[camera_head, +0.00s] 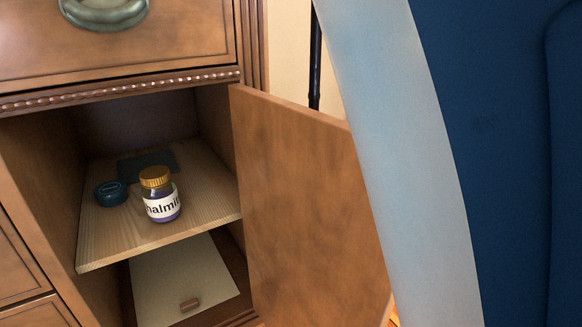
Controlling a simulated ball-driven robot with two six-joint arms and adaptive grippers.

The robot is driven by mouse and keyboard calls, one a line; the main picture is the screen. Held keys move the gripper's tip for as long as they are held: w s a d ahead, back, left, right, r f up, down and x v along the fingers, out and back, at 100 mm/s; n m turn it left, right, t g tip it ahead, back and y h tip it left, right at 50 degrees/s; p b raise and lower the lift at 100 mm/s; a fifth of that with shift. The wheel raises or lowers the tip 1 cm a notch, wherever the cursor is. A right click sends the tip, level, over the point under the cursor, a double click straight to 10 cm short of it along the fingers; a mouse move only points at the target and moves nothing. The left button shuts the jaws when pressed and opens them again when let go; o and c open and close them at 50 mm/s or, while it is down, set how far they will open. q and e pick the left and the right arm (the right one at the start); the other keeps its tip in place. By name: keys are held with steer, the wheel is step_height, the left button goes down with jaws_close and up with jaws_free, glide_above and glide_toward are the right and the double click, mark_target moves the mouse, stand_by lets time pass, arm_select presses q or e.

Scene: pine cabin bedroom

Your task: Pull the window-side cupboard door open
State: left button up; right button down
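A brown wooden cupboard door (305,205) stands swung wide open, hinged on the right side of the cupboard opening. Its flat face shows, and no handle on it is visible. The open cupboard (150,118) shows its inside with a pale wooden shelf (115,238). No window is in view, so I cannot tell from this frame which side is the window side. Neither of my grippers is in view.
On the shelf stand a gold-lidded jar (161,196) and a small dark blue tin (111,193). A drawer (140,45) is above. A large blue, pale-edged surface (510,160) blocks the right.

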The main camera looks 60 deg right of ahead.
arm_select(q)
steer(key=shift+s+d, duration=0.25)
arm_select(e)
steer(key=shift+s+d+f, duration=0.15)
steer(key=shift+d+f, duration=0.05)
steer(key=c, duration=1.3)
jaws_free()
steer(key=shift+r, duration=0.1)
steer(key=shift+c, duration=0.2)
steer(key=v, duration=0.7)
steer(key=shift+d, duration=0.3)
